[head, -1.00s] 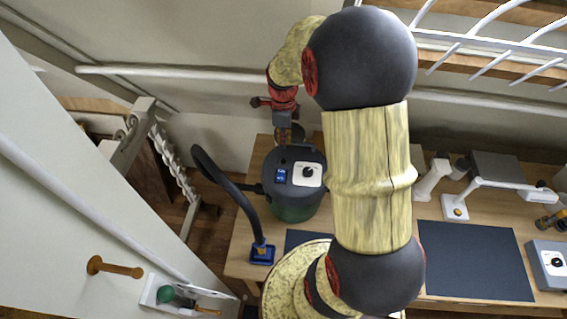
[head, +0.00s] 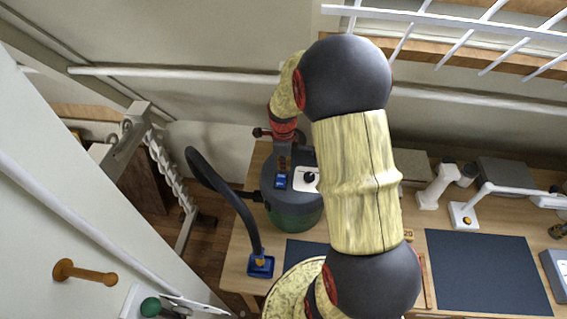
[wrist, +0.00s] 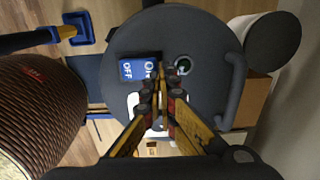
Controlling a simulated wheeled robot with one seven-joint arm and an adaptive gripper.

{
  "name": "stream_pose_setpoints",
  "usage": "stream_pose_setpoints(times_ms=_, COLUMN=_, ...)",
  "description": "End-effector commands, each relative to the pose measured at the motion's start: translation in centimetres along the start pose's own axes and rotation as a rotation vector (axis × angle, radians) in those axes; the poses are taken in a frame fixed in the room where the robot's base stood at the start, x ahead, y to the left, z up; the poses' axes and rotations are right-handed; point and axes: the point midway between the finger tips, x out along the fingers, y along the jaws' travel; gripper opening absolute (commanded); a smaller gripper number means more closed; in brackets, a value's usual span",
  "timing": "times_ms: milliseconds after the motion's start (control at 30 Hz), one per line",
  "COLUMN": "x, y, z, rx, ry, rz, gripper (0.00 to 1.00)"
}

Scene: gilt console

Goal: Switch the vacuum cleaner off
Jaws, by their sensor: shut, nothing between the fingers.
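The vacuum cleaner has a dark grey lid and a green body (head: 296,217) and stands on the wooden table in the head view. Its lid (wrist: 205,40) fills the middle of the wrist view. On the lid are a blue switch (head: 281,182) and a white plate with a black knob (head: 309,177). In the wrist view the blue switch (wrist: 131,70) reads "OFF", with a partly hidden "O…" beside my fingertips. My gripper (wrist: 160,82) is shut and empty, its tips over the switch's edge; in the head view it (head: 284,168) points down behind the switch. Contact cannot be told.
A black hose (head: 232,205) arches left of the cleaner to a blue nozzle (head: 260,266). Dark mats (head: 487,272), a white lamp (head: 464,214) and grey boxes lie to the right. A white rack (head: 440,30) hangs above right.

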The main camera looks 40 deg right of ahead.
Motion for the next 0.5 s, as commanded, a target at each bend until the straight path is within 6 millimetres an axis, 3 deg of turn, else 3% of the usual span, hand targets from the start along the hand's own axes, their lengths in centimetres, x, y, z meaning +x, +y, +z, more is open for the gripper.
stream_pose_setpoints(times_ms=133, x=0.88, y=-0.01, z=0.00, rx=0.000, ry=0.000, rz=0.000, gripper=0.00)
stream_pose_setpoints(times_ms=500, x=0.91, y=-0.03, z=0.00, rx=0.000, ry=0.000, rz=0.001, gripper=0.00)
